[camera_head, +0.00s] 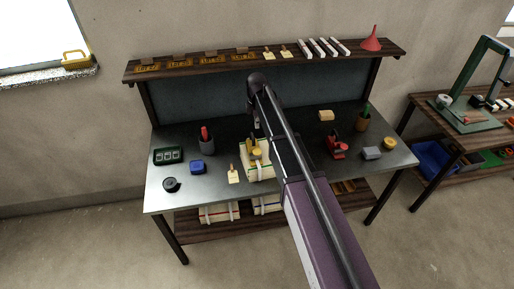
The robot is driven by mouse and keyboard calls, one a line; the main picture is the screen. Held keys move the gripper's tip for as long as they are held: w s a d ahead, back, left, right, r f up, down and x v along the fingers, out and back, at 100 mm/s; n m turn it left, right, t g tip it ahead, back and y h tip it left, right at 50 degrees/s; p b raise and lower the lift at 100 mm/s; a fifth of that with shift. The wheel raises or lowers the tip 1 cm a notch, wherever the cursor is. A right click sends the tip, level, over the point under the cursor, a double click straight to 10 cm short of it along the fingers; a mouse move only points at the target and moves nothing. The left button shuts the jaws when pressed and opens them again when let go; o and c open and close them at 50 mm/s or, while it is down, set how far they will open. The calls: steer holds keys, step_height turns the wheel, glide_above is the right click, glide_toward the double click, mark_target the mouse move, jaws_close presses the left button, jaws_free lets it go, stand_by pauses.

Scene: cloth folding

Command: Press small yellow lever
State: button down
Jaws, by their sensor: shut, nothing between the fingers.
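A small yellow part with dark bits (254,153), which looks like the yellow lever, sits on top of a cream stack or block (260,173) near the middle of the workbench. My gripper (257,135) points down just above and behind the yellow part. It is shut and holds nothing. It is small in this view, and I cannot tell whether its tips touch the yellow part. My arm crosses the bench from the lower right and hides the area just right of the block.
A wooden shelf (215,66) runs above the back.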

mark_target(256, 152)
steer(key=shift+f, duration=0.15)
step_height(256, 152, down, 14)
steer(key=b, duration=1.4)
stand_by(0.6)
steer(key=shift+s+a, duration=0.2)
